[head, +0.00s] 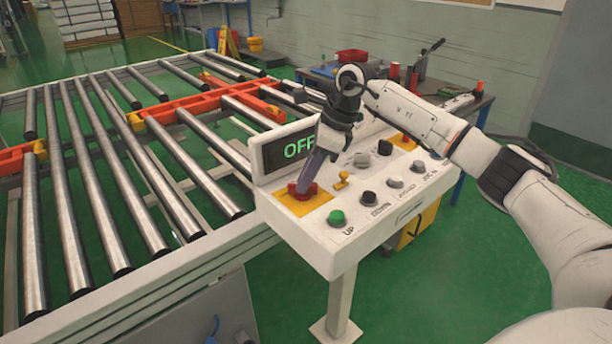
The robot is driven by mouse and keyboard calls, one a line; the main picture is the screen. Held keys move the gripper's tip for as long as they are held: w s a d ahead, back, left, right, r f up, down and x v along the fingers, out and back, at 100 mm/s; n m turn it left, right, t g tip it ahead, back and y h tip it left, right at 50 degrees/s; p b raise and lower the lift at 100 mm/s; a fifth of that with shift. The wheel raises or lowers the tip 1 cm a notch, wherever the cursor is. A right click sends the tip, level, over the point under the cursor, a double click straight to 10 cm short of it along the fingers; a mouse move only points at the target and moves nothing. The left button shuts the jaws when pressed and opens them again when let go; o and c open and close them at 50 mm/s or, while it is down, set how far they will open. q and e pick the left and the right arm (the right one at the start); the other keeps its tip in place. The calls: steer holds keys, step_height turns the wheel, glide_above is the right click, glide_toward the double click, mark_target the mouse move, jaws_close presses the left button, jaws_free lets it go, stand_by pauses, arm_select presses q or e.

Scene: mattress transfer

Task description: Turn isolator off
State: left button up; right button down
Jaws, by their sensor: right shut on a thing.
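The control panel (330,250) stands on a white post beside the roller conveyor. Its dark display (290,148) reads OFF in green letters. A red isolator knob (302,191) sits on a yellow plate (318,202) at the panel's left end. My right gripper (304,184) points down onto this red knob, with its fingers shut on it. The gripper and wrist hide part of the knob and part of the display. My left gripper is not in view.
A green UP button (337,217), a small yellow key switch (342,180) and several dark and grey knobs lie close on the panel. The roller conveyor (130,180) fills the left. A workbench (455,118) with tools stands behind my right arm.

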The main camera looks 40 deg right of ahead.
stand_by(0.4)
steer(key=c, duration=1.8)
jaws_free()
steer(key=shift+o, duration=0.2)
steer(key=shift+r, duration=0.1)
steer(key=v, duration=1)
steer(key=shift+b, duration=0.35)
